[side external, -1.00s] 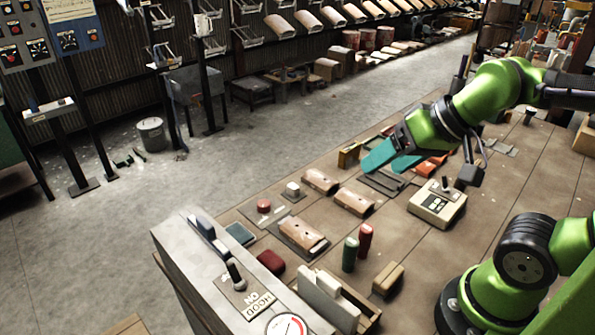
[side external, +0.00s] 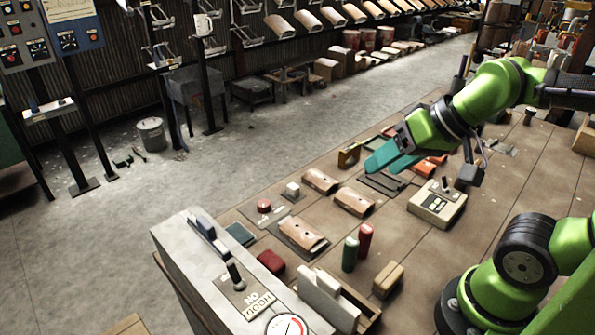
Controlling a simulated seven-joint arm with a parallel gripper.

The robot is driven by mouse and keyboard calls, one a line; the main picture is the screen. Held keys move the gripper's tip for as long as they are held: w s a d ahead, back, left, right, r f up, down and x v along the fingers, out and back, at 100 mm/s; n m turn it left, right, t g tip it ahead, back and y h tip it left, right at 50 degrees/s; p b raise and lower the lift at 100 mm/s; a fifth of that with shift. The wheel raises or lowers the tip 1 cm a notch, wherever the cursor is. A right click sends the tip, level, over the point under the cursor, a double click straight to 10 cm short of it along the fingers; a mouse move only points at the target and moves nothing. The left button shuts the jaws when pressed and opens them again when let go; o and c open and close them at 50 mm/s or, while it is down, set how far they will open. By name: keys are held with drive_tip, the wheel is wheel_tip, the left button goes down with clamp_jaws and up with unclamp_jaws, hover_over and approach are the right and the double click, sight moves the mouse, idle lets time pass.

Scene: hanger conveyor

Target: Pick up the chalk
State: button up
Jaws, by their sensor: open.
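My gripper (side external: 380,168) has teal fingers and is open, with nothing seen between them. It is above the far middle of the work table (side external: 495,215), over a dark flat frame. No piece is plainly recognisable as chalk. A green upright cylinder (side external: 350,254) and a red upright cylinder (side external: 366,240) stand nearer the front, well apart from my gripper. A small whitish piece (side external: 293,189) sits on a flat plate at the left. I cannot tell whether any of these is the chalk.
Several brown curved pieces (side external: 354,201) lie left of centre. A beige control box with a lever (side external: 438,204) stands right of my gripper. A grey console (side external: 215,270) and an open box with pale blocks (side external: 325,297) are in front. Bare table lies at right.

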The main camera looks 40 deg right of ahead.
drive_tip(key=n+g+h, duration=0.2)
drive_tip(key=n+g, duration=0.2)
drive_tip(key=g, duration=0.3)
hover_over(293, 186)
wheel_tip(293, 186, down, 6)
wheel_tip(293, 186, down, 17)
drive_tip(key=shift+d, duration=0.1)
drive_tip(key=shift+c, duration=0.4)
clamp_jaws()
